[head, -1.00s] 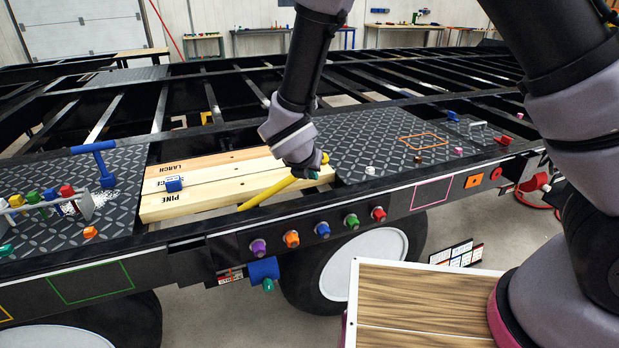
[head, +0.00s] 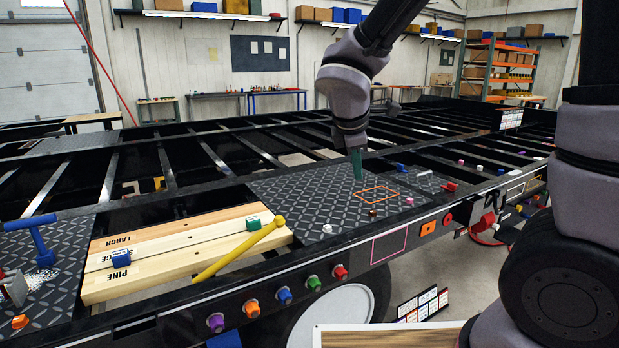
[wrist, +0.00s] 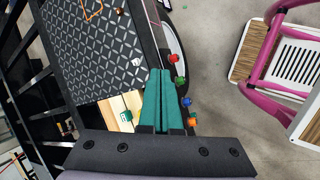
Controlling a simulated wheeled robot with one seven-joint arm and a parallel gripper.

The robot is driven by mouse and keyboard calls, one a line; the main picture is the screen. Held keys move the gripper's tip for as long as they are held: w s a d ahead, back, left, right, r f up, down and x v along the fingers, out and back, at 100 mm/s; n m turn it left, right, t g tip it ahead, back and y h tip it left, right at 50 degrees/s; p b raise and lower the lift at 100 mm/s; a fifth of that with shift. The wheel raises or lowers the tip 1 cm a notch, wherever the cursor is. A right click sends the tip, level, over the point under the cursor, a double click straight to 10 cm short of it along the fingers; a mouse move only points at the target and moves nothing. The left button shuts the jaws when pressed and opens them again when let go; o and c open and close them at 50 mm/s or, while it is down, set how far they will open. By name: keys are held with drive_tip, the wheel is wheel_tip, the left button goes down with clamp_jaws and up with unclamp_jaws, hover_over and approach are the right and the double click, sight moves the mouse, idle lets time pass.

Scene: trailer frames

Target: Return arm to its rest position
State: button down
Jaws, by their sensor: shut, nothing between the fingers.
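My gripper (head: 357,166) has green fingers and points down above the dark diamond-plate panel (head: 290,195) in the head view. In the wrist view its fingers (wrist: 160,75) lie together with nothing between them. My arm reaches in from the top of the head view. The gripper is apart from the yellow bar (head: 238,250), which lies slanted across the wooden planks (head: 165,262) to the left.
A green block (head: 253,223) and a blue block (head: 121,260) sit on the planks. Coloured knobs (head: 285,296) line the frame's front edge. An orange outline (head: 378,188) and small blocks lie on the panel. A blue handle (head: 40,240) stands at left.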

drive_tip(key=s+d+r+m+t+y, duration=0.1)
drive_tip(key=s+d+r+m, duration=0.4)
drive_tip(key=m, duration=0.6)
drive_tip(key=s+d+r+m+t+y, duration=0.1)
drive_tip(key=s+d+r+m+y, duration=0.2)
drive_tip(key=s+d+r+m, duration=0.3)
drive_tip(key=d+r+m, duration=0.3)
drive_tip(key=d+m, duration=0.1)
drive_tip(key=m, duration=0.1)
drive_tip(key=shift+s+r+m, duration=0.25)
drive_tip(key=shift+m, duration=0.15)
drive_tip(key=shift+a, duration=0.1)
